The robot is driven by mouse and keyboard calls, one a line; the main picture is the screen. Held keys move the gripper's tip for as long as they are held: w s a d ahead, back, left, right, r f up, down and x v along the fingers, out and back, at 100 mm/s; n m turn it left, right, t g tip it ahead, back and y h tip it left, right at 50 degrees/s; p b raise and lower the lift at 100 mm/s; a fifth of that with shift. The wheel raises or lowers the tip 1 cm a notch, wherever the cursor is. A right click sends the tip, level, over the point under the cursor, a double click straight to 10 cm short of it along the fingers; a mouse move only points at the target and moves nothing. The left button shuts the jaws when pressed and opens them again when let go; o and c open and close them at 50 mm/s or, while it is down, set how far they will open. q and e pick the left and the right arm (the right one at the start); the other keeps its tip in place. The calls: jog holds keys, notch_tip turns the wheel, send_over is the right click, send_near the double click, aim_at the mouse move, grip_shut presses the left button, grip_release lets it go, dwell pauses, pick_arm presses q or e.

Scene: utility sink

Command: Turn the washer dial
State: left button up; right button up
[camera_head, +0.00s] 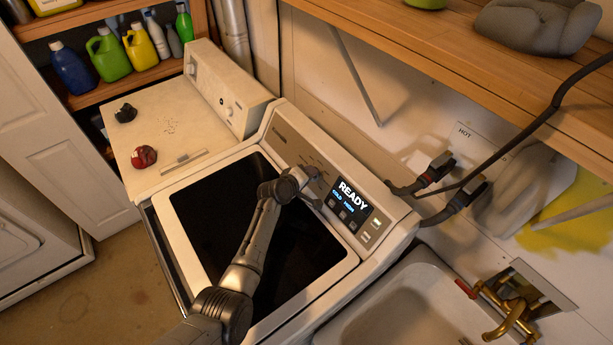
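The washer (178,222) is white with a dark glass lid (215,215). Its sloped control panel (290,140) runs along the back. A lit display (350,199) on the panel reads READY, with smaller blue text under it. My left arm comes in from the bottom left and reaches across the lid. My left gripper (312,190) is at the panel, just left of the display. No dial shows clearly; the gripper and wrist cover that part of the panel. The fingers are too small and dark to tell if they are open or shut. My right gripper is not in view.
A second white machine (165,105) with knobs stands to the left, a red item (143,156) and a dark item (126,113) on top. A sink (400,310) with brass faucet (510,310) is at lower right. A wooden shelf (440,40) overhangs the back.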

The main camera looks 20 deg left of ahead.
pick_arm(q)
jog(key=v, duration=1.4)
jog(key=shift+b, duration=0.4)
jog(key=shift+w, duration=0.1)
